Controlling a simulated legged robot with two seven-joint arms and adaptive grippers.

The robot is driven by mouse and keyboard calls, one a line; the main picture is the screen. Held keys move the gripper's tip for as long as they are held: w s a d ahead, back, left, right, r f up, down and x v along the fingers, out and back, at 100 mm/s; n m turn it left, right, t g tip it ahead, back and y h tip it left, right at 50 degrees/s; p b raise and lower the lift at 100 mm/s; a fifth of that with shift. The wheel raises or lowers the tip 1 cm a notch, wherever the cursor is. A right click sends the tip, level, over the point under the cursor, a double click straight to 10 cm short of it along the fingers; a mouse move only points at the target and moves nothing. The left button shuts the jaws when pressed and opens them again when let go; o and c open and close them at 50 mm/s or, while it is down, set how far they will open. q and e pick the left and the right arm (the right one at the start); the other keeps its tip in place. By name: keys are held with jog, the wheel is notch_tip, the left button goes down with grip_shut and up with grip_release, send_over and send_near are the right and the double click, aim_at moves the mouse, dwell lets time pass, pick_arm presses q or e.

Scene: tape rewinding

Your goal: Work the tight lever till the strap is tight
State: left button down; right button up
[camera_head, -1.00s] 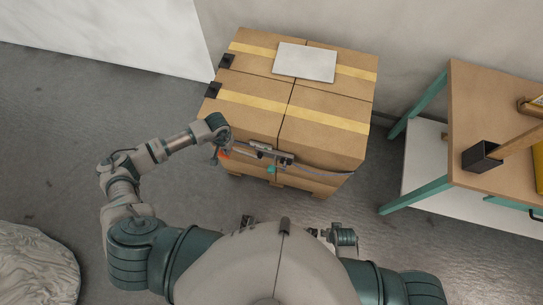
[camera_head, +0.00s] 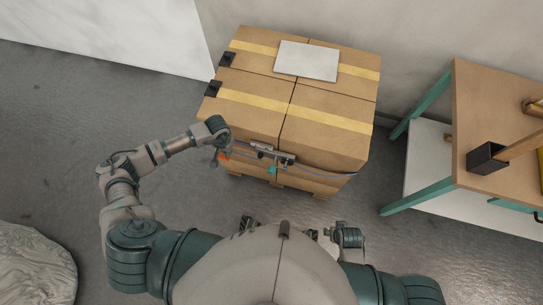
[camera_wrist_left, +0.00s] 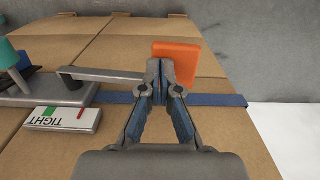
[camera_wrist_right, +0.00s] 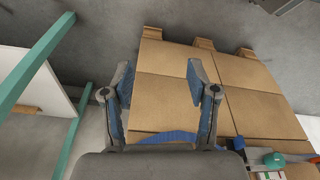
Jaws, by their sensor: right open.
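The tight lever (camera_wrist_left: 105,73) is a grey bar with an orange grip (camera_wrist_left: 180,58), beside a label reading TIGHT (camera_wrist_left: 62,118) in the left wrist view. My left gripper (camera_wrist_left: 160,72) has its fingertips nearly together at the orange grip, shut on the lever. In the head view the left gripper (camera_head: 219,157) is at the left end of the metal tensioner (camera_head: 271,153) on the boxes' front. The blue strap (camera_wrist_left: 222,100) runs flat along the cardboard; it also shows in the right wrist view (camera_wrist_right: 165,137). My right gripper (camera_wrist_right: 160,85) is open and empty, facing the boxes.
Stacked cardboard boxes (camera_head: 322,112) with yellow tape stand on a pallet, a grey sheet (camera_head: 307,61) on top. A wooden table (camera_head: 490,115) with teal legs stands at the right. A teal knob (camera_head: 272,170) sits by the tensioner.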

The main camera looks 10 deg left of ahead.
pick_arm(q)
jog(key=shift+f, duration=0.4)
jog(key=shift+f+b, duration=0.9)
jog(key=shift+b, duration=0.05)
jog(key=shift+f+b, duration=0.7)
jog(key=shift+f, duration=0.2)
notch_tip(320, 180, up, 11)
jog(key=p, duration=0.6)
jog(key=shift+f, duration=0.25)
pick_arm(e)
jog(key=w+r+t, duration=0.2)
jog(key=w+r, duration=0.1)
jog(key=r, duration=1.1)
jog(key=shift+a+r, duration=0.2)
jog(key=shift+a, duration=0.15)
pick_arm(q)
jog(key=shift+f, duration=0.1)
pick_arm(e)
jog(key=shift+w+f, duration=0.1)
jog(key=shift+f, duration=0.05)
